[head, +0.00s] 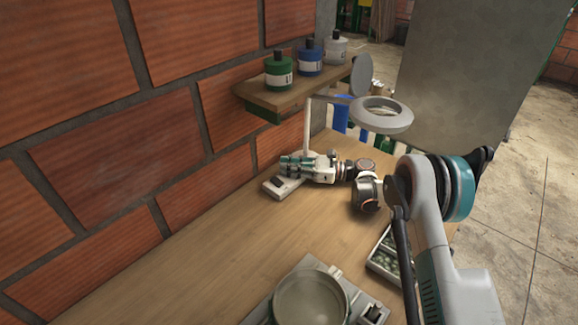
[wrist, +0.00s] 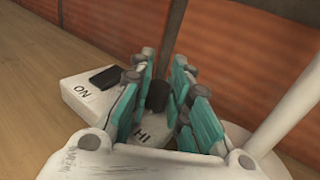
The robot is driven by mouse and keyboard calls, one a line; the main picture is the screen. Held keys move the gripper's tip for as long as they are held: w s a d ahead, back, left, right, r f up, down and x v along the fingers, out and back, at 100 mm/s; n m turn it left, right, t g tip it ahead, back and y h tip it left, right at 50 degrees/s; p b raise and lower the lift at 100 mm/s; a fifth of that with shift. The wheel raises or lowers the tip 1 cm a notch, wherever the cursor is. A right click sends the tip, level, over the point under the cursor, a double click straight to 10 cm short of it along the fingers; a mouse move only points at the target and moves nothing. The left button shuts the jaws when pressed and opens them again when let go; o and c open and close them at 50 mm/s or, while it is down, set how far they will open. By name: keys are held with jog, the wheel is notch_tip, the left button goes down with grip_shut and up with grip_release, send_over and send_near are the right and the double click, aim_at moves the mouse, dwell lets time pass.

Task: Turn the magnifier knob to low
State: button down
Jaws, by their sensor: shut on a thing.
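The magnifier (head: 381,113) has a white ring head on an arm that rises from a white base (head: 275,190) on the wooden bench. My gripper (head: 292,161) is over that base, near the brick wall. In the wrist view the black magnifier knob (wrist: 157,96) stands between the teal finger pads of my gripper (wrist: 160,100), which is shut on it. An "HI" label shows on the base just below the knob. Any other label by the knob is hidden by the fingers, and I cannot tell where the knob points. In the head view my gripper hides the knob.
A black switch (wrist: 104,77) marked "ON" is on the base, left of the fingers. The magnifier's white post (wrist: 290,105) rises close at right. A shelf (head: 285,97) with several bottles is above. A round pan-like device (head: 310,300) and a tray (head: 385,262) stand at the front.

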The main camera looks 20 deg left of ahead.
jog(key=shift+m+t, duration=1.1)
jog(key=shift+t, duration=0.6)
jog(key=c, duration=1.5)
grip_release()
notch_tip(320, 180, up, 10)
jog(key=shift+f, duration=0.1)
jog(key=shift+o, duration=0.2)
